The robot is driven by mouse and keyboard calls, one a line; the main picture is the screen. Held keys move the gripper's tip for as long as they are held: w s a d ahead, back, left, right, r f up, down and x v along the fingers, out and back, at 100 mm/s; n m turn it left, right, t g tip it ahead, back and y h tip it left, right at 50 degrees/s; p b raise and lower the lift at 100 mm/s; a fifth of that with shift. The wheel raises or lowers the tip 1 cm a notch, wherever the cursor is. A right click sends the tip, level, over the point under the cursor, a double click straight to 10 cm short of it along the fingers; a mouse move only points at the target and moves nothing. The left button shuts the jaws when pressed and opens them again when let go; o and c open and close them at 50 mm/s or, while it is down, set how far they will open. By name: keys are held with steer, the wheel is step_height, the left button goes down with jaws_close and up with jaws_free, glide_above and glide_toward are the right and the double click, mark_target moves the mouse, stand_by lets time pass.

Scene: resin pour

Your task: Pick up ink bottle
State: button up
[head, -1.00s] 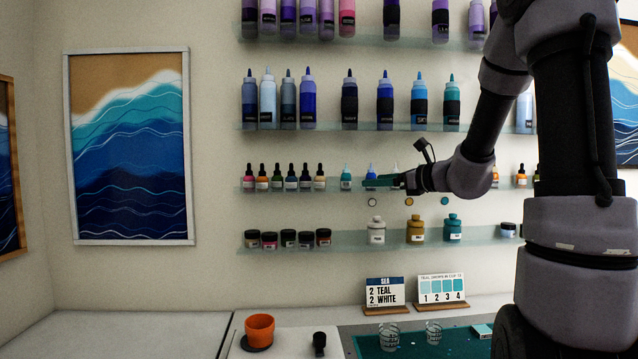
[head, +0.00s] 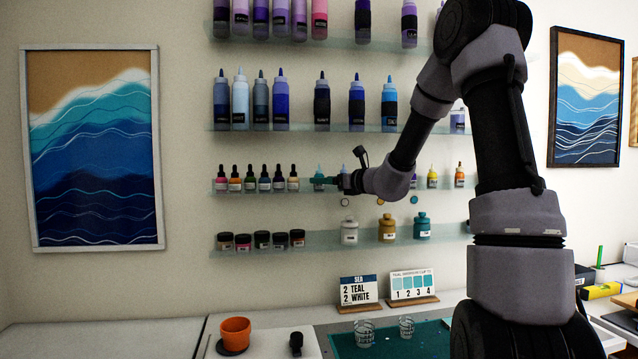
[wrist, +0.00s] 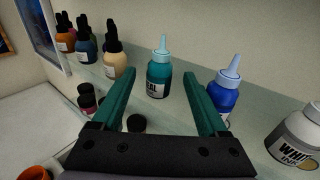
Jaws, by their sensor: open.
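Small ink bottles stand on the third glass shelf. In the wrist view a teal bottle (wrist: 159,76) with a light-blue nozzle stands upright between and beyond my open green fingers. A blue bottle (wrist: 225,92) stands just right of the right finger, and a white-labelled bottle (wrist: 296,135) is farther right. My gripper (wrist: 160,84) is empty. In the head view my gripper (head: 322,181) is at the shelf, in front of the teal bottle (head: 319,171), hiding its lower part. Whether a finger touches any bottle cannot be told.
Several dark-capped dropper bottles (wrist: 115,59) stand left of the teal one. An orange cup (head: 236,330) and clear cups (head: 364,333) stand on the counter.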

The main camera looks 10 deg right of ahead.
steer(key=shift+w+a, duration=0.2)
steer(key=shift+w, duration=0.1)
jaws_close()
steer(key=shift+s+r, duration=0.25)
steer(key=shift+r, duration=0.3)
step_height(320, 180, up, 6)
steer(key=s, duration=1.9)
steer(key=shift+s, duration=0.3)
